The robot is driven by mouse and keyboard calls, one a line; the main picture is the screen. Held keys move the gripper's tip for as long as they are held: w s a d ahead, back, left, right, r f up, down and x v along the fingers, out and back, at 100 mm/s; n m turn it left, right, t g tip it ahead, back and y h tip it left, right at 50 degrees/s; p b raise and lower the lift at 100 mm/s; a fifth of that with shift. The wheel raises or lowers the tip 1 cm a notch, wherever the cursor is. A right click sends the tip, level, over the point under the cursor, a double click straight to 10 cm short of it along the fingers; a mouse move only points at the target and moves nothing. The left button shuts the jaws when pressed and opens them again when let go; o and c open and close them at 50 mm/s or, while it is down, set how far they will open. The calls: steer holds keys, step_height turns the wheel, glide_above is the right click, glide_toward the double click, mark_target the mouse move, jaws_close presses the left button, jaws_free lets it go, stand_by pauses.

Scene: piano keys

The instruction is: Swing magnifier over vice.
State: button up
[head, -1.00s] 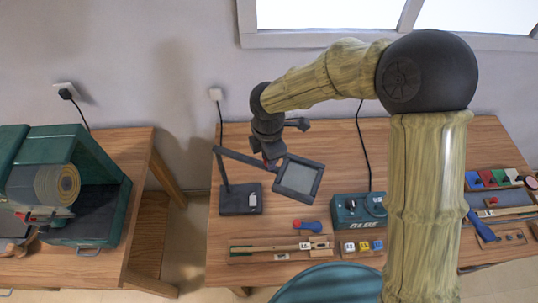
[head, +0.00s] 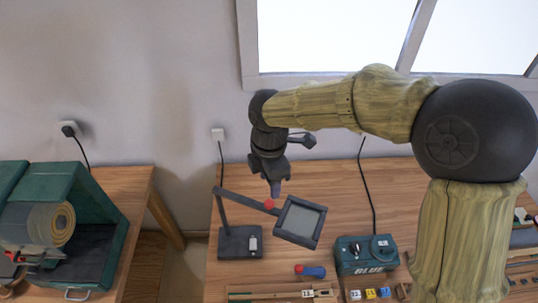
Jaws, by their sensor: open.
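The magnifier (head: 300,221) is a square dark-framed lens on a jointed dark arm. The arm rises from a block base (head: 240,243) on the wooden bench, and a red knob (head: 269,204) sits near the lens frame. The lens hangs to the right of the base. My gripper (head: 275,188) points down just above the red knob and the magnifier arm. It is open with nothing seen between its fingers; whether it touches the arm cannot be told. No vice can be clearly made out in this view.
A teal box marked BLUE (head: 366,256) stands right of the lens. A red and blue handled tool (head: 310,271) lies in front of the lens. Wooden strips and small coloured blocks line the front. A green machine (head: 75,225) stands on the separate left table.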

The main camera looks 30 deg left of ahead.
step_height(320, 180, up, 10)
steer(key=b, duration=0.1)
steer(key=shift+f, duration=0.15)
stand_by(0.4)
steer(key=w+d+f+m+t+b, duration=0.1)
steer(key=w+d+f+m, duration=0.35)
steer(key=d+m, duration=0.4)
steer(key=w+d+f+m+b, duration=0.1)
steer(key=w+d+f+m, duration=0.35)
steer(key=d, duration=0.65)
steer(key=s+d+f+m, duration=0.3)
steer(key=d+m, duration=0.5)
steer(key=d, duration=0.2)
steer(key=s+d+f+m+t, duration=0.1)
steer(key=s+d+f+m, duration=0.2)
steer(key=d+m, duration=0.5)
steer(key=d, duration=0.3)
steer(key=shift+f+m+t+b, duration=0.3)
steer(key=shift+m+b, duration=0.05)
steer(key=shift+m, duration=0.05)
steer(key=shift+s+d, duration=0.1)
steer(key=shift+c, duration=0.2)
